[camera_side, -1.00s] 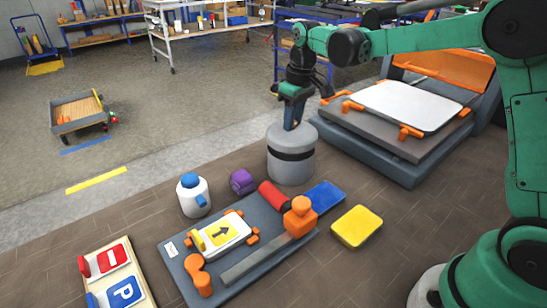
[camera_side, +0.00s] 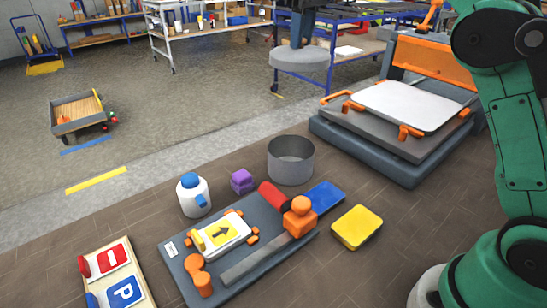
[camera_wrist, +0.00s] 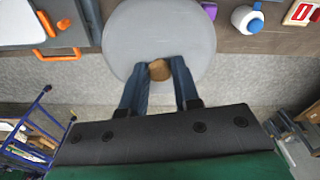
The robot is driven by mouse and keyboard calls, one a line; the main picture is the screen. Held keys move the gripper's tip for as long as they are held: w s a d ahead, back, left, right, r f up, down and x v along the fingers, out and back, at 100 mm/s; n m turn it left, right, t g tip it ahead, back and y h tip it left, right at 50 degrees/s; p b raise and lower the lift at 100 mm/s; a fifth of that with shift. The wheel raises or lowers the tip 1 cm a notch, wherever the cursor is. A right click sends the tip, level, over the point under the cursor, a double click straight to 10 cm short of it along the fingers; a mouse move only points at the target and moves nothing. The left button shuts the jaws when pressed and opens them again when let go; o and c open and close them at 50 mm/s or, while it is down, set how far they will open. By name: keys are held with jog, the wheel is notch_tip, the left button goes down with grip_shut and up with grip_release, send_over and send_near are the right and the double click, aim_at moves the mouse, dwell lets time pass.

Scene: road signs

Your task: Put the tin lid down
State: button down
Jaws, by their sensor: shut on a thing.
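The tin lid (camera_side: 300,57) is a round grey disc, held up in the air in the side view, above and behind the tin. My gripper (camera_side: 298,38) is shut on it from above. In the wrist view my gripper (camera_wrist: 159,72) has its two blue-grey fingers closed on a brown knob (camera_wrist: 160,69) at the middle of the grey lid (camera_wrist: 160,25). The grey tin (camera_side: 290,162) stands open on the floor, its inside showing. The lid hides what lies directly beneath it in the wrist view.
Right of the tin is a press with a white plate (camera_side: 412,104) and orange clamps. Close by stand a purple block (camera_side: 242,181), a white bottle with blue cap (camera_side: 193,195), a grey sign jig (camera_side: 185,268) and a yellow pad (camera_side: 357,227).

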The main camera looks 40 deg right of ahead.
jog(key=s+d+f, duration=0.1)
jog(key=s+d, duration=0.3)
jog(key=d, duration=0.1)
send_over(358, 182)
notch_tip(358, 182, down, 5)
jog(key=f, duration=1.6)
jog(key=shift+s+d, duration=0.1)
jog(key=shift+s, duration=0.1)
jog(key=shift+f, duration=2.4)
jog(key=shift+f, duration=0.1)
jog(key=c, duration=0.6)
grip_release()
jog(key=shift+c, duration=0.2)
